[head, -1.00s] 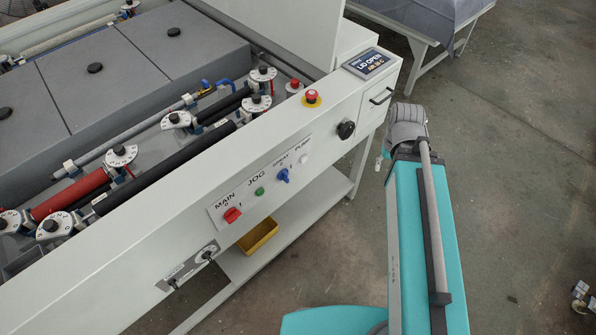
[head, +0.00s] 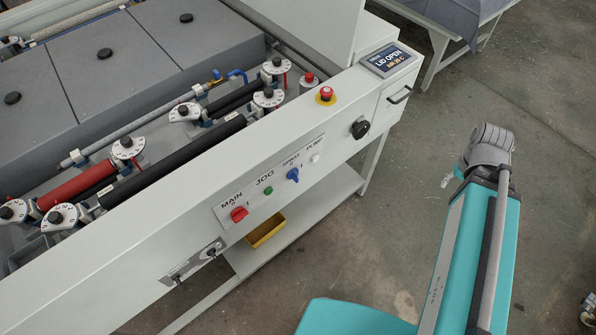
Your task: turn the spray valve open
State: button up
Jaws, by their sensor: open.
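The spray pipe (head: 137,135) runs along the near side of the grey covers inside the machine. At its far end is a blue-handled valve (head: 236,73), small in the head view; I cannot tell its exact setting. On the front panel a blue knob (head: 292,175) sits under the label SPRAY. My arm stands at the right, apart from the machine, over bare floor. My gripper is not clearly in view; only a grey joint and a small pale part beside it show at the arm's end.
The front panel holds a red emergency button (head: 325,95) and a black knob (head: 360,129). A display (head: 389,60) reads LID OPEN. Floor between machine and arm is clear.

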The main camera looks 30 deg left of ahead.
aim_at(293, 174)
jog(key=u, duration=0.1)
jog(key=k, duration=0.9)
jog(key=u, duration=0.9)
